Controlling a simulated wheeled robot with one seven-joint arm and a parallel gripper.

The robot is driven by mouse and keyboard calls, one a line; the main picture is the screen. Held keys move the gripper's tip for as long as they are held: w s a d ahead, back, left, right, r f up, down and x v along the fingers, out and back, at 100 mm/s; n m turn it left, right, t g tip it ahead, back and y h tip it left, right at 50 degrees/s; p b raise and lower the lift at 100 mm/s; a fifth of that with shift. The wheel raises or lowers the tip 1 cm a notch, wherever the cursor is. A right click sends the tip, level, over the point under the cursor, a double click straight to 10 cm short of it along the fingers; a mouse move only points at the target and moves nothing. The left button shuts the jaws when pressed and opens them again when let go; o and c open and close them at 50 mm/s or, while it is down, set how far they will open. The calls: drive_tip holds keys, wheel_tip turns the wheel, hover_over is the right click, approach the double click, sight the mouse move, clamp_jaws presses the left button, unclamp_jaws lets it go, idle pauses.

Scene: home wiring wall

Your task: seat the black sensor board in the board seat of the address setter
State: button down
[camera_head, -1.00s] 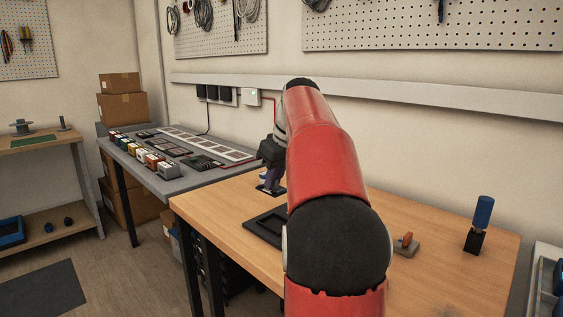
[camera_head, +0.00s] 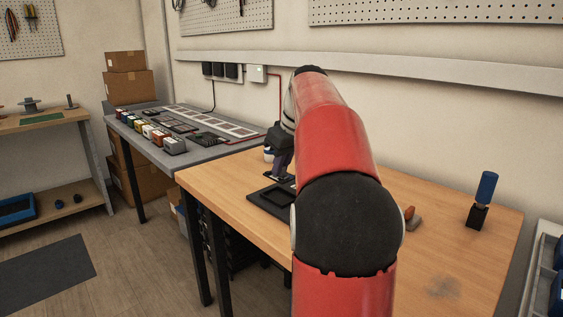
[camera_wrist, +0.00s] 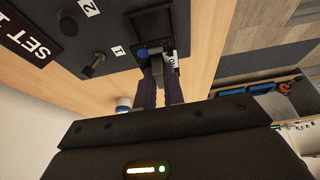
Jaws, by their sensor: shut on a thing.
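My gripper (camera_wrist: 161,82) is shut on the black sensor board (camera_wrist: 153,23), a small dark piece with blue parts and a white label near the fingertips. In the wrist view the board overlaps the edge of the address setter (camera_wrist: 108,33), a dark panel marked "SET 1", "1" and "2", with knobs. In the head view my gripper (camera_head: 279,166) holds the board just behind the address setter (camera_head: 257,199), which lies on the wooden table. My arm hides much of the setter.
A blue-handled tool (camera_head: 486,187) stands in a black block at the table's right. An orange-topped piece (camera_head: 410,216) sits by my arm. A small blue-and-white round item (camera_wrist: 123,104) is near the gripper. A grey bench (camera_head: 160,121) with several modules stands beyond.

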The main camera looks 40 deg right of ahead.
sight(284, 177)
drive_tip(key=shift+f+b, duration=1.15)
drive_tip(key=shift+f, duration=0.75)
drive_tip(key=shift+f, duration=0.95)
idle(0.7)
drive_tip(key=c, duration=1.4)
unclamp_jaws()
drive_tip(key=p+v, duration=0.1)
drive_tip(key=v, duration=0.7)
drive_tip(key=shift+f, duration=0.1)
